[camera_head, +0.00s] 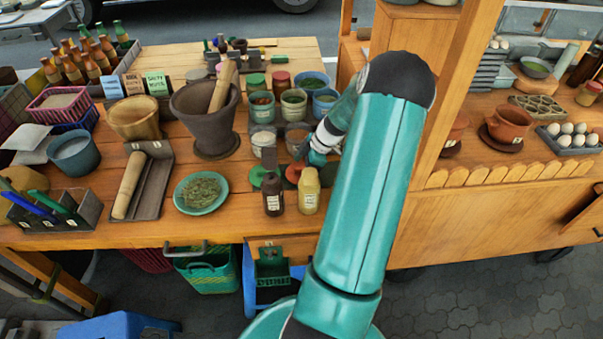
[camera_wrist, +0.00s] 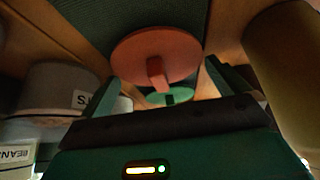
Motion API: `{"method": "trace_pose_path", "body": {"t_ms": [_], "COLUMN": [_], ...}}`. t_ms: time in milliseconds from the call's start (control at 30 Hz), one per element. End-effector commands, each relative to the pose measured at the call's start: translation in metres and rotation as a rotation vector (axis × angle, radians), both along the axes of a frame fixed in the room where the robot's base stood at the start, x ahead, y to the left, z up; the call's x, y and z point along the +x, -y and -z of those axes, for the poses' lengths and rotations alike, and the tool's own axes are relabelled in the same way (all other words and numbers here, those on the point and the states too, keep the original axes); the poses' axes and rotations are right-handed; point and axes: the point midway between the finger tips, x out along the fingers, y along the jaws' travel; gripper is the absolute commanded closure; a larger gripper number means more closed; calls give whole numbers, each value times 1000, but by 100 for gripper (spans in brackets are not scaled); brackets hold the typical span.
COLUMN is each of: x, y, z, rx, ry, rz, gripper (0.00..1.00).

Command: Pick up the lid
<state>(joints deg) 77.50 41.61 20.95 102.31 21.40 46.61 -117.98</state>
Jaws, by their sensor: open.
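A round orange-red lid (camera_wrist: 158,52) with a bar-shaped knob shows in the wrist view. A green lid (camera_wrist: 170,97) with a knob lies behind it. In the head view the orange-red lid (camera_head: 293,173) is on the table behind the two bottles, and the green lid (camera_head: 257,175) is to its left. My gripper (camera_wrist: 160,78) is open, with one finger on each side of the orange-red lid's knob in the wrist view. I cannot tell whether the fingers touch the lid. In the head view my arm hides part of this area.
A dark bottle (camera_head: 273,194) and a yellow bottle (camera_head: 309,190) stand just in front of the lids. Several jars stand behind, including a green-filled jar (camera_head: 293,104). A stone mortar (camera_head: 205,118) and a green plate (camera_head: 201,193) are to the left. Space around the lids is tight.

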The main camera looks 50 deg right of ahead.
Motion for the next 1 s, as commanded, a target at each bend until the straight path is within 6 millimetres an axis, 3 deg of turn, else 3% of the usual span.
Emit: {"method": "trace_pose_path", "body": {"t_ms": [33,167,567,667,1000], "x": [0,0,0,0,0], "y": [0,0,0,1,0], "z": [0,0,-4,-16,-82], "rx": [0,0,-1,-3,-3], "ry": [0,0,1,1,0], "rz": [0,0,0,-1,-1], "gripper": [6,30,30,30,30]}}
